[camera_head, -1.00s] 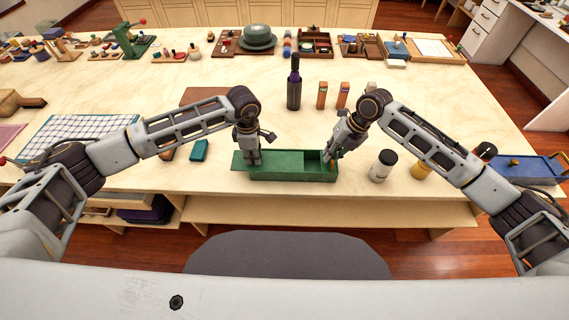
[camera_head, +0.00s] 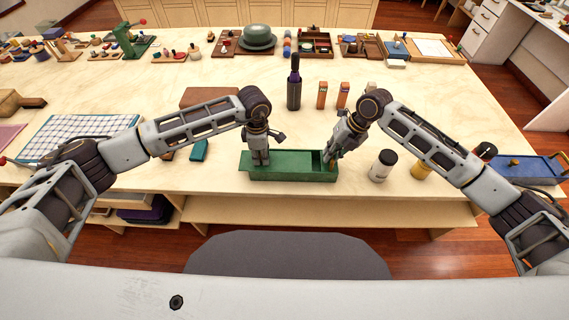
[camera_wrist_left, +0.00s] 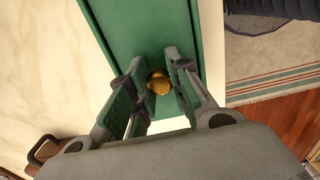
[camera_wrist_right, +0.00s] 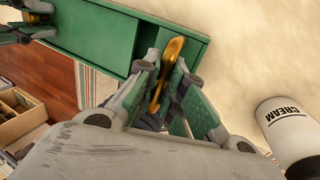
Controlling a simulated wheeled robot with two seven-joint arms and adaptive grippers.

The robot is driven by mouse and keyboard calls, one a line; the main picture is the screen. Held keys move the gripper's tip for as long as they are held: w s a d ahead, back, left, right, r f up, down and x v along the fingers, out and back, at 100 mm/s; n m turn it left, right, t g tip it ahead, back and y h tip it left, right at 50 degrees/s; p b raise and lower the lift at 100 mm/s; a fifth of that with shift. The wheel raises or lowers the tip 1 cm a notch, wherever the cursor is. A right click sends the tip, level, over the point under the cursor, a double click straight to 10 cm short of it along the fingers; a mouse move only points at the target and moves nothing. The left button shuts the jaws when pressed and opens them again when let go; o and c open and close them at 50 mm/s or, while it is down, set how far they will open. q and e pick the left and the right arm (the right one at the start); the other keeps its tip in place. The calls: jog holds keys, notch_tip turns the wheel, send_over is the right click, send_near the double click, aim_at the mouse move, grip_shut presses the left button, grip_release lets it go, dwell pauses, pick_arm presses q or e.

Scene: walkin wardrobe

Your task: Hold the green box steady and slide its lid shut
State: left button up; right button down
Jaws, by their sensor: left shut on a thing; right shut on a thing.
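The green box (camera_head: 300,178) stands near the table's front edge. Its green lid (camera_head: 290,158) covers most of the top and sticks out slightly past the left end; a dark opening (camera_wrist_right: 147,40) shows at the right end. My left gripper (camera_head: 260,163) is shut on the lid's brass knob (camera_wrist_left: 158,84), near the lid's left end. My right gripper (camera_head: 331,160) is shut on an upright brass handle (camera_wrist_right: 170,65) at the box's right end. The fingers partly hide the knob and handle.
A white cream jar (camera_head: 381,166) and a yellow container (camera_head: 420,168) stand right of the box. A teal block (camera_head: 200,150) lies to the left.

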aim_at(271, 160)
pick_arm(q)
jog(key=shift+s+d+f, duration=0.1)
jog(key=shift+s+f, duration=0.05)
jog(key=shift+f, duration=0.3)
jog(key=shift+d, duration=0.7)
pick_arm(e)
jog(key=shift+r, duration=0.1)
pick_arm(q)
jog(key=shift+d, duration=0.65)
pick_arm(e)
jog(key=shift+a, duration=0.1)
pick_arm(q)
jog(key=o, duration=0.9)
jog(key=shift+c, duration=0.2)
jog(key=shift+o, duration=0.3)
pick_arm(e)
jog(key=shift+w, duration=0.15)
pick_arm(q)
jog(key=shift+d, duration=0.1)
jog(key=shift+r, duration=0.25)
